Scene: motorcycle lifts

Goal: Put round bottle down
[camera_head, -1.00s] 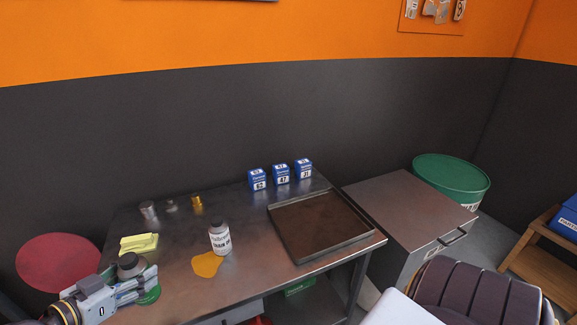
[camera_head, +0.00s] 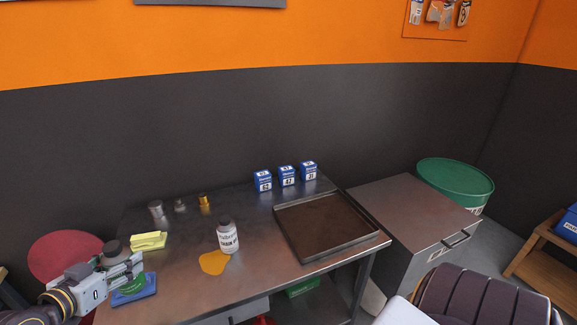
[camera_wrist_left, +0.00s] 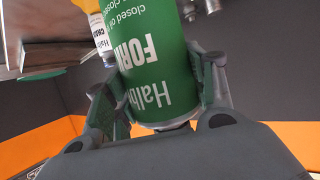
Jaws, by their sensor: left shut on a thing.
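My left gripper (camera_head: 122,272) is at the left front of the workbench, shut on a green round bottle (camera_head: 132,285) with a dark grey cap. In the left wrist view the green bottle (camera_wrist_left: 160,70) sits between both fingers, its white lettering upside down. In the head view the fingers cover much of the bottle, and it overlaps a flat blue item (camera_head: 143,291) on the bench (camera_head: 185,290). I cannot tell whether its base touches anything. My right gripper is not in view.
A white bottle (camera_head: 228,238) stands beside an orange-yellow patch (camera_head: 214,263). A yellow cloth (camera_head: 149,241), small metal pieces, three blue boxes (camera_head: 287,176) and a brown-bottomed tray (camera_head: 325,225) are on the bench. The front middle of the bench is clear.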

